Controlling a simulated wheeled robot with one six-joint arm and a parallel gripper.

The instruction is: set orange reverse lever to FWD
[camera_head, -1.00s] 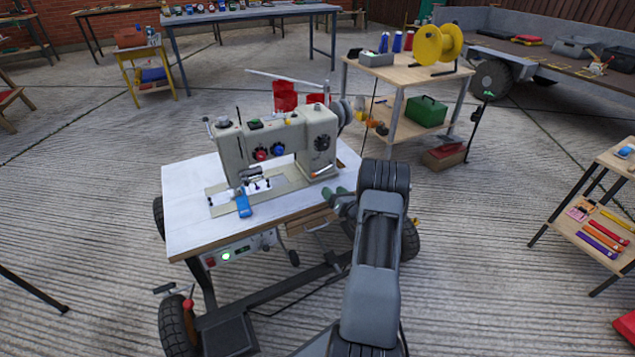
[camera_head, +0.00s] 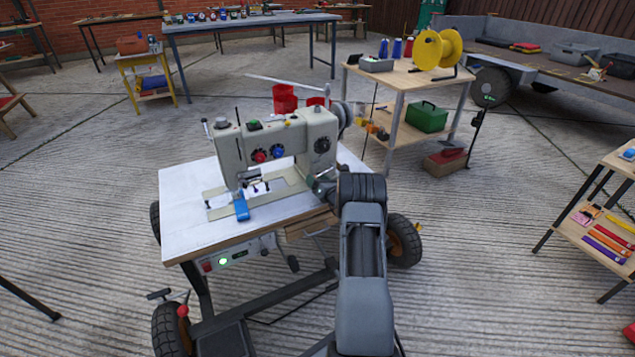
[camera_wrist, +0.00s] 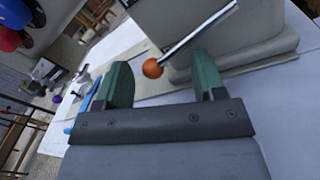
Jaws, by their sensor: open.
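The sewing machine (camera_head: 275,138) stands on its white table (camera_head: 190,210), with red and blue knobs on its front. In the wrist view, the reverse lever is a metal rod with an orange ball end (camera_wrist: 152,68), slanting in front of the machine's grey body (camera_wrist: 215,30). My gripper (camera_wrist: 165,75) has two green fingers spread apart, open and empty. The orange ball shows between the fingers, nearer the left one; whether it touches is unclear. In the head view my arm covers the lever's end, and the fingertips are mostly hidden beside the machine's right pillar.
A control box with a green light (camera_head: 223,261) hangs under the table front. A wooden shelf with a yellow reel (camera_head: 438,48) stands behind to the right.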

